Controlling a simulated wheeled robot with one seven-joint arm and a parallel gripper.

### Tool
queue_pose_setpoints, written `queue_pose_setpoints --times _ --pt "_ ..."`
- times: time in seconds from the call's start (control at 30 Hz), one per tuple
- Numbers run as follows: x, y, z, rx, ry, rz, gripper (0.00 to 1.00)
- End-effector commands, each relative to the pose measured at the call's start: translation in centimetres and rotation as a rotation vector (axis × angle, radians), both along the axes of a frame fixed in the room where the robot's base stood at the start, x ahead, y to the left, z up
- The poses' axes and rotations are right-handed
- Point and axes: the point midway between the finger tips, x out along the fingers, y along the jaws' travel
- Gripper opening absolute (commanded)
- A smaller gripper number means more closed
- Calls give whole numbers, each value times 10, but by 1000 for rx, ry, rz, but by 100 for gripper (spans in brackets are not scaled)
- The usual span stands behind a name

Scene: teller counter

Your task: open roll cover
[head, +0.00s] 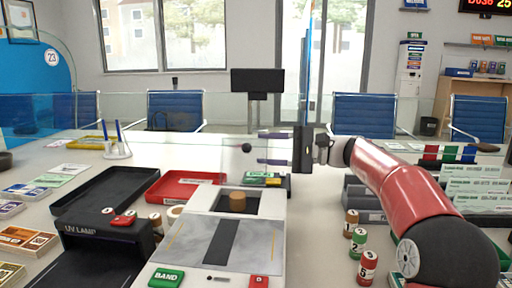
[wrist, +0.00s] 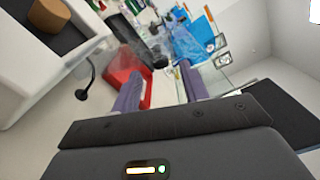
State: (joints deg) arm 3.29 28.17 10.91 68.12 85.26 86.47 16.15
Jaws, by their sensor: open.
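A white banding machine (head: 218,240) stands on the counter in front of me, with a black strip down its sloped top. A brown roll (head: 237,200) sits in a dark recess at its back, which also shows in the wrist view (wrist: 50,14). My gripper (head: 262,148) is open and empty, pointing left, above and behind the recess and apart from the machine. Its two purple-grey fingers frame an empty gap in the wrist view (wrist: 161,66).
A red tray (head: 186,188) and a black tray (head: 103,192) lie left of the machine. A UV lamp (head: 100,232) stands at front left. Numbered rolls (head: 358,243) stand to the right. A small black ball (head: 247,147) shows near my fingertips. Clear glass runs behind.

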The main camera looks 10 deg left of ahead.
Motion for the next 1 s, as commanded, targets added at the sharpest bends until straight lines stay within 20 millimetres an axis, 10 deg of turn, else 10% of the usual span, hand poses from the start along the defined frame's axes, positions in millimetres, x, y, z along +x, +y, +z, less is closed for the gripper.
queue_pose_setpoints --times 0.57,1.0 --pt "-2 32 0 0 0 -1 43" --pt "-2 32 0 -1 0 -1 0"
